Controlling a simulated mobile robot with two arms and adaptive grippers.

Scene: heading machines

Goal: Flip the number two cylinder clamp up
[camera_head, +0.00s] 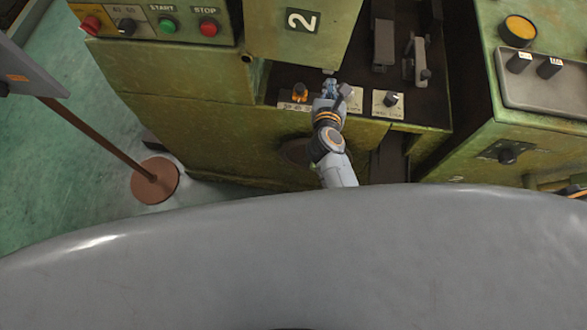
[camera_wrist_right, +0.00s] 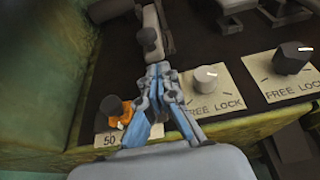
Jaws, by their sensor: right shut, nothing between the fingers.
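In the right wrist view a lever with a dark round knob (camera_wrist_right: 149,38) lies just beyond the fingertips of my right gripper (camera_wrist_right: 158,68). Whether they touch I cannot tell. The right gripper, also in the head view (camera_head: 329,86), is shut and empty, over the recess's front edge between an orange-and-black knob (camera_wrist_right: 116,108) and a white knob (camera_wrist_right: 206,77). No label shows which part is the cylinder clamp. My left gripper is out of view.
A black knob (camera_head: 391,99) on a "FREE LOCK" plate stands right of the white one. Grey metal parts (camera_head: 384,45) and a lever (camera_head: 418,60) lie deeper in the recess. Green machine walls flank it. A START/STOP panel (camera_head: 185,20) is at upper left.

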